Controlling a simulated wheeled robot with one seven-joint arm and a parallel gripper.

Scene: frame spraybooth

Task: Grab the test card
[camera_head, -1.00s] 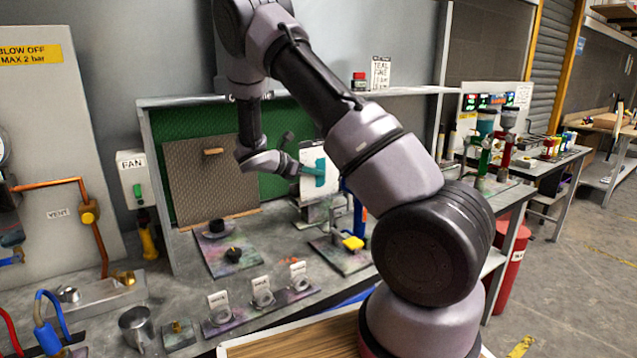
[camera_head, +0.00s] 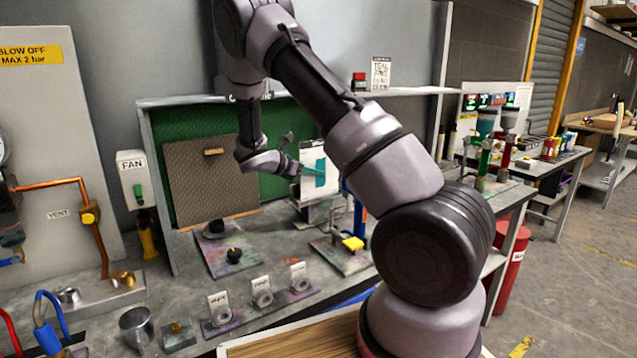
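The test card appears to be the white upright panel (camera_head: 311,152) with a teal patch, on a stand at the back of the bench, right of the brown board. My gripper (camera_head: 297,157) is just left of the card, at its near side. Its fingers look spread apart, one up by the card's upper left and the other reaching across toward the teal patch. I see nothing held between them. Whether the lower finger touches the card cannot be told.
A brown board (camera_head: 208,180) leans against the green back wall behind my gripper. Several small labelled holders (camera_head: 262,294) sit at the front. A shelf (camera_head: 405,92) runs above.

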